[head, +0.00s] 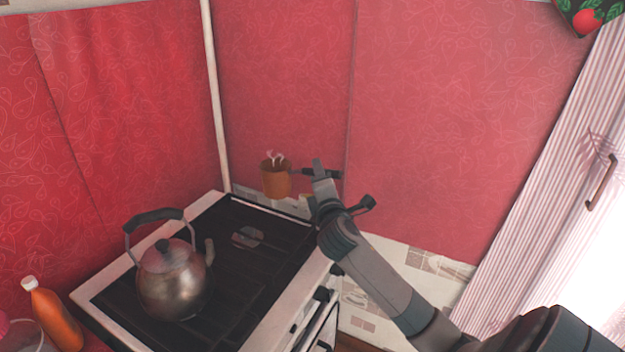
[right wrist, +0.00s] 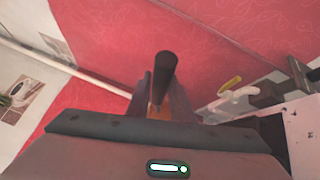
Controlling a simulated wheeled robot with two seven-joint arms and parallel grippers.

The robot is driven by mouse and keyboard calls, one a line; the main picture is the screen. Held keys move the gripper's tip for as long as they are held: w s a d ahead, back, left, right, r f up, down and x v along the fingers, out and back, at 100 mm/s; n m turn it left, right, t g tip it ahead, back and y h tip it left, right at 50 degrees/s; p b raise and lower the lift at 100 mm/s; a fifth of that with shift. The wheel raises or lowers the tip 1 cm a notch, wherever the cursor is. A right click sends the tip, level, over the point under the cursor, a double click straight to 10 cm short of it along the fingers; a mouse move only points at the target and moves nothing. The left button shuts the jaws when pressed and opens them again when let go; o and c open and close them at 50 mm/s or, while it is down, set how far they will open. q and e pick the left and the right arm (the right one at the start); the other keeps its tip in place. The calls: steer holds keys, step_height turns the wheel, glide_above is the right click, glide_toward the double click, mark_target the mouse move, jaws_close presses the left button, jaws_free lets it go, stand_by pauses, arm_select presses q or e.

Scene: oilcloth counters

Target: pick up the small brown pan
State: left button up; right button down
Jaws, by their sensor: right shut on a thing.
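The small brown pan (head: 276,181) is held up in the air above the far right corner of the stove, in front of the red wall, with its dark handle (head: 303,171) pointing right. Pale wisps show at its top. My right gripper (head: 321,173) is shut on the handle. In the right wrist view the black handle (right wrist: 164,72) stands between the fingers, and a bit of the orange-brown pan body (right wrist: 157,113) shows below it; the rest is hidden. My left gripper is not in view.
A metal kettle (head: 173,280) with a dark handle stands on the left part of the black stove top (head: 262,268). An orange bottle (head: 54,316) stands left of the stove. A striped curtain (head: 545,180) hangs at the right. The stove's right side is largely bare.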

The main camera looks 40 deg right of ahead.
steer(key=shift+s+d+r, duration=0.2)
steer(key=shift+d+r, duration=0.3)
steer(key=shift+d, duration=0.05)
stand_by(1.9)
